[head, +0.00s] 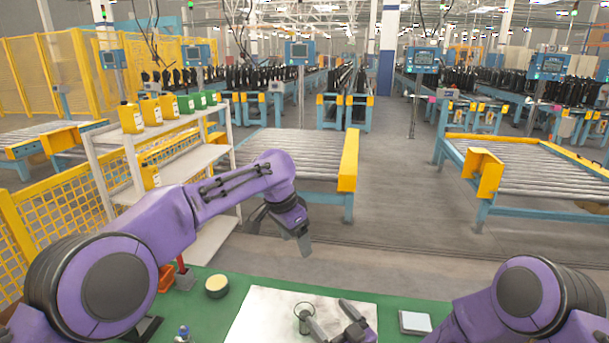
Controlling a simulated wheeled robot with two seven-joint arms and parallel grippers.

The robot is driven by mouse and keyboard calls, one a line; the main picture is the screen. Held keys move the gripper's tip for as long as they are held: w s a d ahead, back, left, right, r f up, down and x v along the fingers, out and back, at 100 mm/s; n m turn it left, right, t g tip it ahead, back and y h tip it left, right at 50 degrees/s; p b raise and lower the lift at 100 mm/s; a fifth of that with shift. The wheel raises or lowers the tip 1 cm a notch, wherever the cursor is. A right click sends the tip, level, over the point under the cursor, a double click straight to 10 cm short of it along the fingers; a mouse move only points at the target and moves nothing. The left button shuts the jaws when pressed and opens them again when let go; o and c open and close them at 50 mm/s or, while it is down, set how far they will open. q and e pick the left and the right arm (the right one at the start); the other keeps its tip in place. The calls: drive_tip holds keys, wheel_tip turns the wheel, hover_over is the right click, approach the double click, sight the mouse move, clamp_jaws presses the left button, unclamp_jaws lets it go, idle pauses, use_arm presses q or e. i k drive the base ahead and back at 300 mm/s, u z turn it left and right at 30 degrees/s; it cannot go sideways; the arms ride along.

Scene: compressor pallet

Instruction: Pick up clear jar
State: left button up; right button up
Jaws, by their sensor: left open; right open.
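A small clear jar (304,309), seen as a dark round outline, stands on the white sheet (262,303) on the green table (240,280). My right gripper (334,316) is open, low over the sheet and just right of the jar. One of its fingers reaches close to the jar's lower right side; I cannot tell whether they touch. My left gripper (280,234) is open and empty, held up beyond the far edge of the table, well above the jar in the picture.
A round pale-yellow-topped container (217,286) stands left of the sheet. A small blue object (184,331) is at the front left. A white square item (415,322) lies right of the sheet. A shelf (185,160) with yellow and green bottles stands beyond the table.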

sight(302, 331)
drive_tip(key=k, duration=1)
